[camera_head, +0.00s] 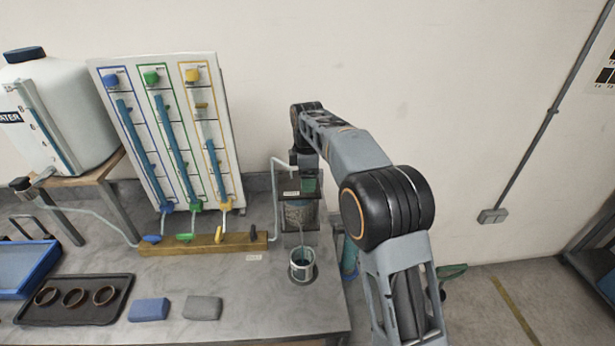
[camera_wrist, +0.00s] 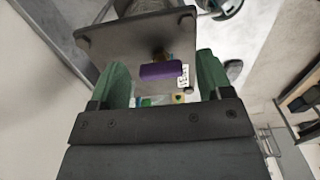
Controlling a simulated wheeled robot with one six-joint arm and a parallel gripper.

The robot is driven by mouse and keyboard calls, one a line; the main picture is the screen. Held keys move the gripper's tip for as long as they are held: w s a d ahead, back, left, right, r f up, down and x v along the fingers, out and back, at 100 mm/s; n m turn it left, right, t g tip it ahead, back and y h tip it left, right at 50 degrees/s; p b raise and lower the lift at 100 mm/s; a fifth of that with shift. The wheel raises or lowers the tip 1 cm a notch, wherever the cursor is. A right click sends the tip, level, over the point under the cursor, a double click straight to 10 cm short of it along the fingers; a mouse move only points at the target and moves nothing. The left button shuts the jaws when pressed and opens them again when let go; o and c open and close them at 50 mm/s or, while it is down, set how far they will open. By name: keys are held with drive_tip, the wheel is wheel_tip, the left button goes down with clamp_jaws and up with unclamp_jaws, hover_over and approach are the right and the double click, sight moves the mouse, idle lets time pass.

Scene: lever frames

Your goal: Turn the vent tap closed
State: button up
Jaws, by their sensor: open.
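The vent tap (camera_wrist: 160,71) shows in the wrist view as a small purple handle, lying crosswise on a grey plate (camera_wrist: 110,38) with a white label beside it. My gripper (camera_wrist: 162,63) is open, with one green finger on each side of the purple handle. There are gaps between the handle and both fingers. In the head view my gripper (camera_head: 308,182) is at the top of the column apparatus (camera_head: 299,216), and the purple handle cannot be made out there. Whether the fingertips reach the handle's depth is hard to tell.
A wooden manifold (camera_head: 160,248) with blue, green and yellow taps stands left, before the tube board (camera_head: 220,120). A metal cup (camera_head: 302,262) stands below the apparatus. A tray with rings (camera_head: 75,318) and two blocks lie at the front left.

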drive_tip(key=shift+c, duration=0.3)
drive_tip(key=c, duration=0.9)
drive_tip(key=shift+o, duration=0.2)
drive_tip(key=m+p, duration=0.1)
drive_tip(key=m, duration=0.3)
drive_tip(key=shift+s+p, duration=0.1)
drive_tip(key=shift+p, duration=0.2)
drive_tip(key=m+p, duration=0.1)
drive_tip(key=m, duration=0.4)
drive_tip(key=shift+s+a, duration=0.1)
drive_tip(key=m+p, duration=0.1)
drive_tip(key=m, duration=0.3)
drive_tip(key=shift+a+m, duration=0.1)
drive_tip(key=shift+m, duration=0.3)
drive_tip(key=shift+s+a+m, duration=0.1)
drive_tip(key=shift+m, duration=2.1)
